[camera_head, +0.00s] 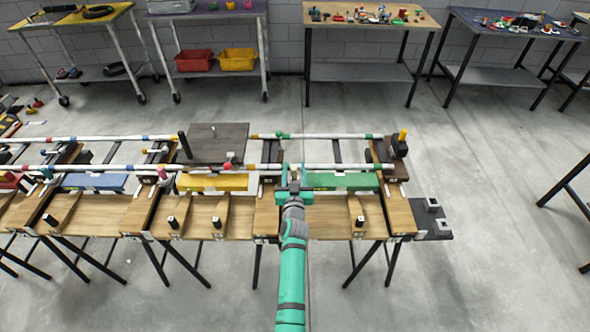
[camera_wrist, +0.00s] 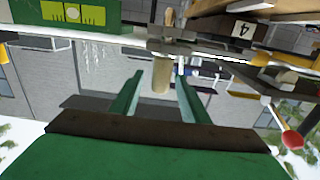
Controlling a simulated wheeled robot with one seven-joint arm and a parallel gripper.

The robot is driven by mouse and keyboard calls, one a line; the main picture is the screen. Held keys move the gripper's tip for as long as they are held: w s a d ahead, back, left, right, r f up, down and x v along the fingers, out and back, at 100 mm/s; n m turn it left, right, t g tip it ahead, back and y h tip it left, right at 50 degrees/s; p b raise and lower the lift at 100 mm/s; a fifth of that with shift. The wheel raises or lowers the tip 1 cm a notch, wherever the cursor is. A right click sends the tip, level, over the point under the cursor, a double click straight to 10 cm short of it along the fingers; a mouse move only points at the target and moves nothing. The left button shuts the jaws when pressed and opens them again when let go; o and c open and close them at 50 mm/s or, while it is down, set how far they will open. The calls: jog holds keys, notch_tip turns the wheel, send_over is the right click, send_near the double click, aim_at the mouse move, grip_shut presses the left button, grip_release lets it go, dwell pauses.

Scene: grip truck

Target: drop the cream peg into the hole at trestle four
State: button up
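My gripper (camera_head: 293,174) is at the front rail beside trestle four (camera_head: 267,192), between the yellow and green panels. In the wrist view my gripper (camera_wrist: 161,76) has its two green fingers apart. A cream peg (camera_wrist: 161,81) shows between them, with a visible gap on each side. One end of the peg meets a dark bracket; I cannot tell whether it rests in a hole there. A plate marked 4 (camera_wrist: 241,28) is close by, upper right of the peg. The hole is not clearly visible. In the head view my gripper hides the peg.
The green panel (camera_head: 345,182) is right of my gripper, the yellow panel (camera_head: 212,182) left. A dark board (camera_head: 218,140) lies behind.

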jog(key=shift+a, duration=0.2)
jog(key=shift+s, duration=0.15)
jog(key=s, duration=1)
jog(key=shift+s, duration=0.2)
dwell(0.5)
jog(key=s+d+f+n+g, duration=0.1)
jog(key=s+d+f, duration=0.15)
jog(key=s, duration=1.05)
jog(key=s+d+f+n, duration=0.15)
jog(key=s+d, duration=0.25)
jog(key=s, duration=0.9)
jog(key=s+a+r, duration=0.2)
jog(key=s+r, duration=0.1)
jog(key=s, duration=0.5)
jog(key=s+a+r+m+g, duration=0.1)
jog(key=s+a+r, duration=0.1)
jog(key=s, duration=0.6)
jog(key=s+a+r+m, duration=0.1)
jog(key=s+r, duration=0.3)
jog(key=s, duration=0.4)
jog(key=shift+a+r+g, duration=0.2)
jog(key=shift+a+g, duration=0.1)
jog(key=shift+a, duration=0.2)
